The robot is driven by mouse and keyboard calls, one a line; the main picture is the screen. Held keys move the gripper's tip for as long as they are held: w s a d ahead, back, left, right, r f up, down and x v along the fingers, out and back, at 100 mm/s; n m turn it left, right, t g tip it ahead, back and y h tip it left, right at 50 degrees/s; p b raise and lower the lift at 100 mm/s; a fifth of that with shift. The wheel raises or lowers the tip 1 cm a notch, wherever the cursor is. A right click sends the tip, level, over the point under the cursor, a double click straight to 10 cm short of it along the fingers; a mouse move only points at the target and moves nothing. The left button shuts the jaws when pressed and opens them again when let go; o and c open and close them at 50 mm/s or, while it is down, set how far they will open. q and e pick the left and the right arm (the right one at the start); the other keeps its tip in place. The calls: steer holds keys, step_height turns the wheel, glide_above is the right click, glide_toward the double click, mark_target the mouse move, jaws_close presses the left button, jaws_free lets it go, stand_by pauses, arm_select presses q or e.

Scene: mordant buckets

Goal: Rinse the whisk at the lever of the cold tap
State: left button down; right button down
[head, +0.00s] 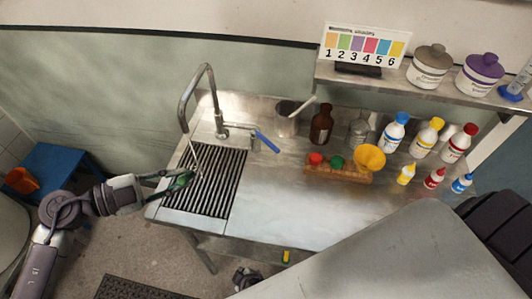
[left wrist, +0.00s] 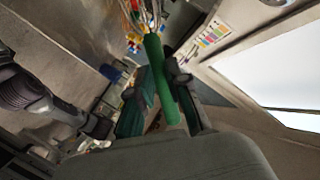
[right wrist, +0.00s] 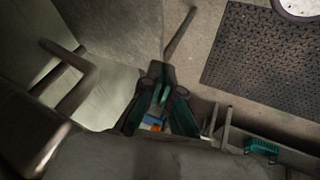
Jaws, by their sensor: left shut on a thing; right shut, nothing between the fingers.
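My left gripper (head: 181,181) is shut on the green handle of the whisk (left wrist: 162,85). In the left wrist view the whisk's wire loops reach away beyond the fingers. In the head view the whisk is small and partly hidden, over the left part of the dark drain grate. The tall curved tap (head: 207,80) stands behind the grate, its spout bent down toward the whisk; I cannot tell whether they touch. The tap's blue lever (head: 267,142) points to the right of its base. My right gripper (right wrist: 157,80) is shut and empty, low near the floor.
A grey metal pot (head: 286,122), brown bottle (head: 321,124) and wooden rack (head: 335,173) stand right of the lever. Several capped bottles stand farther right below a shelf (head: 385,84). The bench's front middle is clear. A dark floor mat (right wrist: 265,65) lies below.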

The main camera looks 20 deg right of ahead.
steer(key=w+a+r+t, duration=0.2)
steer(key=w+a+r, duration=0.15)
steer(key=r, duration=0.55)
steer(key=w+a+r+t, duration=0.25)
steer(key=a+r, duration=0.25)
steer(key=r, duration=0.4)
steer(key=w+d+r+t+h, duration=0.1)
steer(key=d+r, duration=0.1)
steer(key=w+d+r+h, duration=0.1)
steer(key=w+d+r, duration=0.1)
steer(key=d, duration=0.1)
steer(key=w+d+r+n+t+h, duration=0.1)
steer(key=w+d+r, duration=0.1)
steer(key=shift+d+r+t, duration=0.2)
steer(key=shift+t, duration=0.15)
steer(key=d+r+n+h, duration=0.2)
steer(key=d+r+h, duration=0.25)
steer(key=d, duration=0.55)
glide_toward(266, 141)
steer(key=w+a+f, duration=0.1)
steer(key=w+f, duration=0.1)
steer(key=w, duration=0.2)
steer(key=shift+w+d+f+t+h, duration=0.1)
steer(key=shift+d+t+h, duration=0.3)
steer(key=shift+d, duration=0.65)
steer(key=shift+w+d+f, duration=0.1)
steer(key=shift+d, duration=0.55)
